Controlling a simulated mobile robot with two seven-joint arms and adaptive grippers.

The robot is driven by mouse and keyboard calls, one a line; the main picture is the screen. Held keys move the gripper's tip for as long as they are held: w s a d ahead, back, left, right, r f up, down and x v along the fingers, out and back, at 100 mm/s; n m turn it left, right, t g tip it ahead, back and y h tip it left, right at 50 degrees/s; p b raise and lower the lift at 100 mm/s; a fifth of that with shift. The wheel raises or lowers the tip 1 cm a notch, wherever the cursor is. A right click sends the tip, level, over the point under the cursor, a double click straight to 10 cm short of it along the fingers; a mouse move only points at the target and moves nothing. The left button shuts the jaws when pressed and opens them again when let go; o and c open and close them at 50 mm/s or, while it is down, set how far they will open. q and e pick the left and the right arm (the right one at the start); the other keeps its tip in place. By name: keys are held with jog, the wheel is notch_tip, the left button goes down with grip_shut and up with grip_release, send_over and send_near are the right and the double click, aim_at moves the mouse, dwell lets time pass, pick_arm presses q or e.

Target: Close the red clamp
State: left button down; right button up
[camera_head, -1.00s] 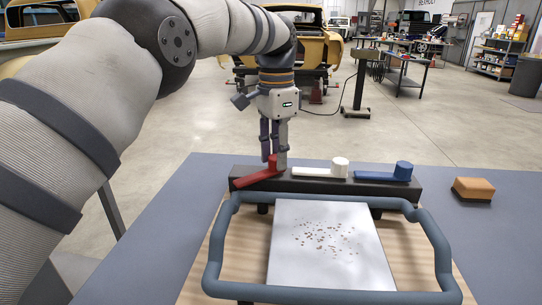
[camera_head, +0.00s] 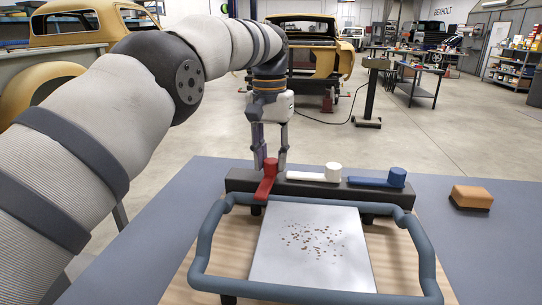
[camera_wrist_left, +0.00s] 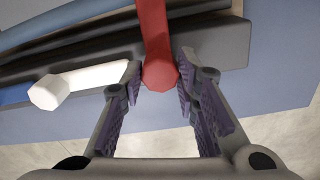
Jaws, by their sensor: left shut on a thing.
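The red clamp (camera_head: 267,184) is at the left end of a black bar (camera_head: 355,191). Its flat lever points across the bar toward the front, and its knob stands at the far end. A white clamp (camera_head: 314,177) and a blue clamp (camera_head: 375,181) lie lengthwise along the same bar. My left gripper (camera_head: 271,163) reaches down from above behind the bar and is shut on the red knob. In the left wrist view the red clamp (camera_wrist_left: 157,50) has its knob between the purple-padded fingers (camera_wrist_left: 160,85). My right gripper is out of view.
A blue-grey tubular frame (camera_head: 205,250) surrounds a speckled metal plate (camera_head: 310,245) in front of the bar. A brown-orange block (camera_head: 471,195) lies to the right on the grey-blue table (camera_head: 470,250). The tabletop around that block is clear.

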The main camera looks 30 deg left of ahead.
pick_arm(q)
jog(key=shift+n, duration=0.4)
jog(key=c, duration=1.2)
grip_release()
